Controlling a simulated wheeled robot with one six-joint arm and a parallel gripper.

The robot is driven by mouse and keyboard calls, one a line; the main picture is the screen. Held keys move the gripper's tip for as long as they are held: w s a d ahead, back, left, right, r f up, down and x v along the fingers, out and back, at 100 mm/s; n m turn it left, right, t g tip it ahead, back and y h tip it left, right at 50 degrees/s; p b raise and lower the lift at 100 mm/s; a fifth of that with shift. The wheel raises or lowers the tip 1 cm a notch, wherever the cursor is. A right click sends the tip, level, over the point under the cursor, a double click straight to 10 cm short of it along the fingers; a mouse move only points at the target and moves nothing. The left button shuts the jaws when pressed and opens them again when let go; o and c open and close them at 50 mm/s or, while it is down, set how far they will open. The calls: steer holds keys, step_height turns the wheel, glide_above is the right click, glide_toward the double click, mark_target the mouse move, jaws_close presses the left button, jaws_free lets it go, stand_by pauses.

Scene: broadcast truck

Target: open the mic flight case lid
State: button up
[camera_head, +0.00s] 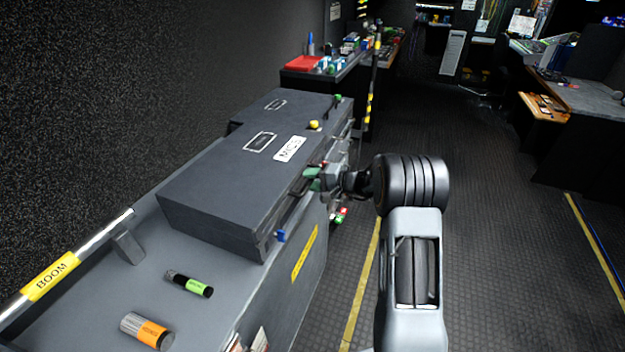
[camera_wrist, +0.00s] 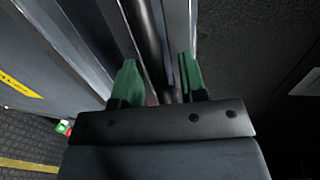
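The mic flight case (camera_head: 225,185) is a dark grey box with a white "MICS" label (camera_head: 290,148) on its lid. It sits on a grey counter, and its lid is down. A dark bar handle (camera_head: 298,188) runs along its front edge; it also shows in the wrist view (camera_wrist: 146,40). My gripper (camera_head: 313,178) is at this handle. In the wrist view its two green fingertips (camera_wrist: 158,80) are apart, with the dark bar passing between them. There is a gap beside the bar, and I cannot tell whether either finger touches it.
A boom pole (camera_head: 100,235) and two small cylinders, one green-banded (camera_head: 190,284) and one orange-banded (camera_head: 147,330), lie on the counter near the case. A yellow knob (camera_head: 314,125) is on the lid's right side. The floor aisle (camera_head: 480,200) to the right is clear.

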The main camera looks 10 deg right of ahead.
jaws_close()
stand_by(0.4)
